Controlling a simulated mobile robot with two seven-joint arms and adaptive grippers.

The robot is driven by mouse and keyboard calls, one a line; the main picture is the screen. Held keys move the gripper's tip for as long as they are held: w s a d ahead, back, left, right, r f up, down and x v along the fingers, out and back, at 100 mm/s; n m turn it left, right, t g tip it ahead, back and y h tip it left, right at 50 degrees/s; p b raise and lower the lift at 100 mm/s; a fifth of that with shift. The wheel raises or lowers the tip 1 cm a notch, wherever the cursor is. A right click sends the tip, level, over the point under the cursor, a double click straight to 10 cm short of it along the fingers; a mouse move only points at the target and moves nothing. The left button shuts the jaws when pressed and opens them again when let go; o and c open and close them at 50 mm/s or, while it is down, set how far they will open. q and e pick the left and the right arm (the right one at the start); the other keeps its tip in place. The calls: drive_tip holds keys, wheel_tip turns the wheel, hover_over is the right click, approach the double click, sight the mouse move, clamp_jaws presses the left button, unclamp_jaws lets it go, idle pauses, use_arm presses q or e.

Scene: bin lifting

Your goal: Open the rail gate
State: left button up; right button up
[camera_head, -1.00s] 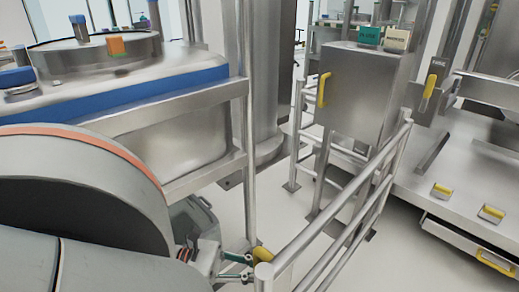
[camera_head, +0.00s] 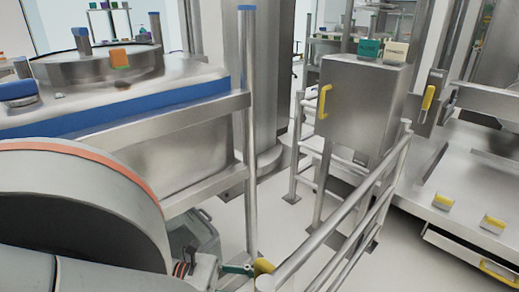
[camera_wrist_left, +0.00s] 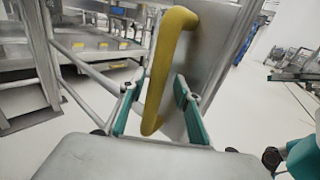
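The rail gate appears as a grey tubular rail (camera_head: 322,238) at the lower middle of the head view. Its yellow handle (camera_head: 263,267) is near the rail's near end, partly cut off. My left gripper (camera_head: 238,268) is at this handle, with one green finger visible and the rest hidden or out of frame. In the left wrist view, the yellow handle (camera_wrist_left: 166,65) runs upright between the two green fingers of my left gripper (camera_wrist_left: 160,108). The fingers are apart, with gaps visible on both sides of the handle.
A steel cabinet (camera_head: 350,105) with a yellow handle stands behind the rail. A large tank (camera_head: 170,150) is at the left, beside my left arm. A steel platform (camera_head: 465,180) is at the right. Pale floor (camera_head: 290,230) shows between the tank and the rail.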

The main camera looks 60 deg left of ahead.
use_arm(q)
drive_tip(key=shift+w+r, duration=0.1)
drive_tip(key=shift+a, duration=0.2)
drive_tip(key=v, duration=1.2)
drive_tip(key=shift+d, duration=0.2)
